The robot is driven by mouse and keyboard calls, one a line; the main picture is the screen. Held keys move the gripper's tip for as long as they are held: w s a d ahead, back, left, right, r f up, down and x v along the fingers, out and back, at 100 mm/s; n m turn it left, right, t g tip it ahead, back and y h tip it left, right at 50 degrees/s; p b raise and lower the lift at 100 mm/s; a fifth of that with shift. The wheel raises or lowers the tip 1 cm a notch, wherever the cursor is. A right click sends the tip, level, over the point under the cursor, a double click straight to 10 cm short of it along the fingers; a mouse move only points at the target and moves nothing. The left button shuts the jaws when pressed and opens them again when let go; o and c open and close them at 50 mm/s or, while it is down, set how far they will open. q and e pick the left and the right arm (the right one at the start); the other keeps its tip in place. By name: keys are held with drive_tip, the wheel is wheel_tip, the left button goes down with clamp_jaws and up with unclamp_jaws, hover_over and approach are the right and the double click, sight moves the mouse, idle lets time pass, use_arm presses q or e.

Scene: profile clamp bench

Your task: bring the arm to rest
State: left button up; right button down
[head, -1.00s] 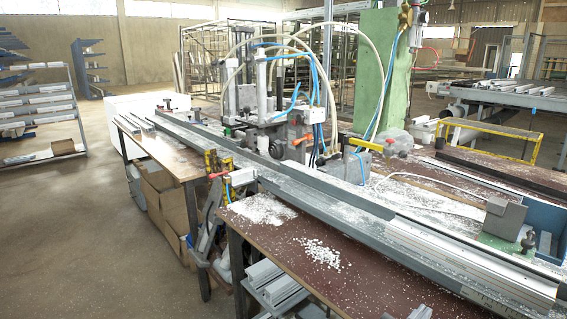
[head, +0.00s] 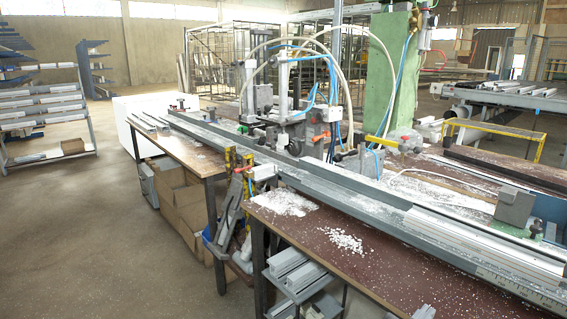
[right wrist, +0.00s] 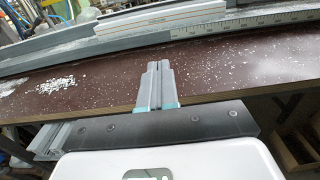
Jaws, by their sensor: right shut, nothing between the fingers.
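My right gripper (head: 423,312) barely shows at the bottom edge of the head view, as a small grey tip over the brown bench top. In the right wrist view its two grey fingers (right wrist: 158,70) lie together, shut and empty, above the front edge of the bench (right wrist: 115,78). The fingertips look apart from the metal rail (right wrist: 85,48) behind them, but their height over the bench is hard to tell. My left gripper is in neither view.
A long profile rail (head: 300,180) runs diagonally along the bench. The clamp machine (head: 290,125) with hoses and a green column (head: 391,75) stand behind it. White chips (head: 343,240) lie on the top. Metal profiles (head: 293,268) sit on a shelf below. Open floor (head: 90,240) is at left.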

drive_tip(key=s+a+f+m+g+y+p, duration=0.1)
drive_tip(key=s+f+m+g+y+p, duration=0.2)
drive_tip(key=s+f+g, duration=0.6)
drive_tip(key=s+f+m+g+y+p, duration=0.15)
drive_tip(key=s+f+m+y, duration=0.35)
drive_tip(key=f, duration=0.7)
drive_tip(key=s+a+f+m+y+p, duration=0.2)
drive_tip(key=s+a+f+m+y, duration=0.1)
drive_tip(key=a+m, duration=0.4)
drive_tip(key=s+a+f+m+y+p, duration=0.2)
drive_tip(key=s+a+m+y, duration=0.4)
drive_tip(key=m, duration=0.7)
drive_tip(key=shift+a+f+g+y, duration=0.4)
drive_tip(key=shift+a+f, duration=0.1)
drive_tip(key=shift+f, duration=0.25)
drive_tip(key=shift+w+r, duration=0.1)
